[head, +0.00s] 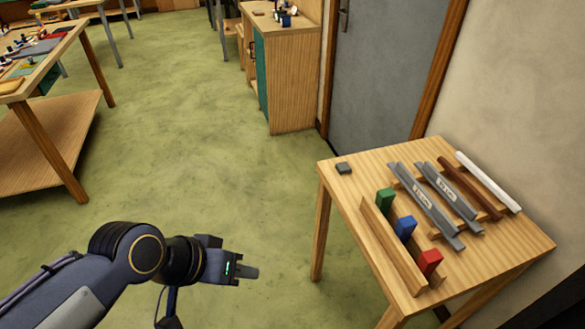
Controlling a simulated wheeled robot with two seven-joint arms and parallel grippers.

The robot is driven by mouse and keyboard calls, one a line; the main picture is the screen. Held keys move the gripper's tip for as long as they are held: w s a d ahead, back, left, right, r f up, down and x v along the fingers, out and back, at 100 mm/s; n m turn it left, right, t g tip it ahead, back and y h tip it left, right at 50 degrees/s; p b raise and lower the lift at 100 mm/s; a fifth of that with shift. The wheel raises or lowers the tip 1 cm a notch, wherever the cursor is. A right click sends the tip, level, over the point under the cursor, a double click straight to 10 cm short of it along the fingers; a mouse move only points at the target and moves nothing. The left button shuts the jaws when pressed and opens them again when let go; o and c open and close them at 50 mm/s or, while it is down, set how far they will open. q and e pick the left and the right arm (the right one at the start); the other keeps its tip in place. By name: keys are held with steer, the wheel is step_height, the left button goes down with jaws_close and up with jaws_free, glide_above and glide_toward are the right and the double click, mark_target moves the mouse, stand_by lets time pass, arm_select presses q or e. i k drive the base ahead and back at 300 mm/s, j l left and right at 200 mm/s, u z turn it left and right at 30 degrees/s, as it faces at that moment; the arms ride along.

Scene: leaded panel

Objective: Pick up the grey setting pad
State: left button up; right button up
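A small dark grey block, which looks like the grey setting pad (343,168), lies flat on the far left corner of the small wooden table (372,172). Nothing touches it. My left gripper (250,272) is over the green floor, to the left of the table and nearer to me than the pad. It is apart from the pad and the table, and I see nothing held in it. Its fingers show from the side, so I cannot tell whether they are open or shut. My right gripper is not in view.
On the table, green (385,200), blue (405,228) and red (430,262) blocks stand along a wooden rail. Two labelled grey strips (425,203), a brown bar (470,188) and a white bar (488,181) lie behind. A cabinet (290,80) stands farther off. The floor between is clear.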

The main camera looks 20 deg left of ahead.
mark_target(342, 167)
steer(key=u, duration=0.3)
steer(key=i+j+u, duration=0.1)
steer(key=i+j, duration=0.45)
steer(key=i, duration=0.25)
steer(key=i+j+u, duration=0.15)
steer(key=i+j, duration=0.15)
steer(key=i, duration=0.15)
